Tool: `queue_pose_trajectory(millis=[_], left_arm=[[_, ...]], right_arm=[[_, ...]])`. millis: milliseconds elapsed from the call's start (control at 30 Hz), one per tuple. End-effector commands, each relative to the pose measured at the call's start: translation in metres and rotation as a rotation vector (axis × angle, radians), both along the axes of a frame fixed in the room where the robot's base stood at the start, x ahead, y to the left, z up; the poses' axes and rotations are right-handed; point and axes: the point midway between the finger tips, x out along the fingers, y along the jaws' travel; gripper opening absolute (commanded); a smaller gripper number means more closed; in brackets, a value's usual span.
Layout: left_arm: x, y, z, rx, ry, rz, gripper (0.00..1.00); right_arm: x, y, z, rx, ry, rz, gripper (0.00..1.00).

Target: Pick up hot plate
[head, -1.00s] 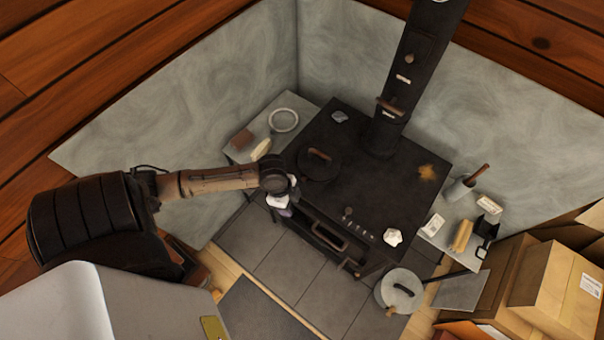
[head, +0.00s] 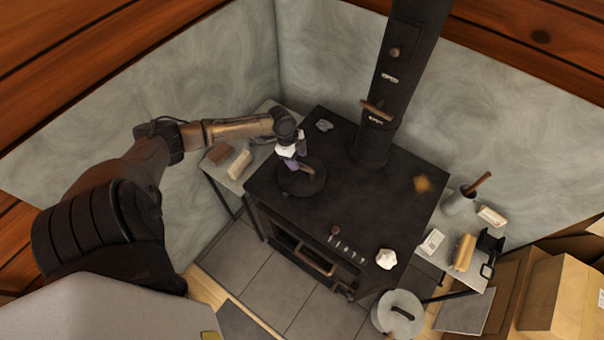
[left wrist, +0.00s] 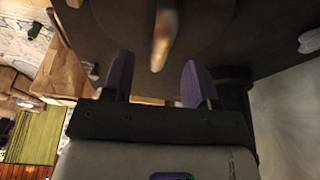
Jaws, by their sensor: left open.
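The hot plate (head: 303,187) is a round dark disc with a brown wooden handle, lying on the left part of the black stove top (head: 345,205). My left gripper (head: 293,165) is over the disc, close to the handle. In the left wrist view my left gripper (left wrist: 157,78) is open, with its two purple fingers apart and nothing between their tips. The wooden handle (left wrist: 162,38) shows just beyond the gap between the fingers, with the dark disc (left wrist: 205,18) behind it. I cannot tell whether the fingers touch anything. My right gripper is not in view.
The stove pipe (head: 385,95) rises at the back of the stove. A small side table at left holds a brown block (head: 218,154) and a pale one (head: 239,165). A lidded pot (head: 399,313) stands at front right. Boxes (head: 560,295) crowd the right edge.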

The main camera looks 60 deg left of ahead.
Motion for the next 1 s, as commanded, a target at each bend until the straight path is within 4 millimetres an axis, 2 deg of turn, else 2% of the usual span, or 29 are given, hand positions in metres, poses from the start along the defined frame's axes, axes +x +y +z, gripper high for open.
queue_pose_trajectory(millis=[100,333,700,1000], left_arm=[[0.002,-0.003,-0.010,-0.001,0.000,0.001,0.53],[0.004,-0.007,-0.020,-0.002,0.000,0.001,0.53],[0.014,-0.021,-0.059,-0.001,0.001,0.001,0.53],[0.014,-0.021,-0.062,0.001,0.001,0.000,0.53]], right_arm=[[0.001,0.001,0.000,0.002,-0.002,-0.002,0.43],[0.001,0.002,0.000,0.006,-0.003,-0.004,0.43],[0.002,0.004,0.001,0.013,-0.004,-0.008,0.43],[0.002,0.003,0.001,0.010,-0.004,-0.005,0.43]])
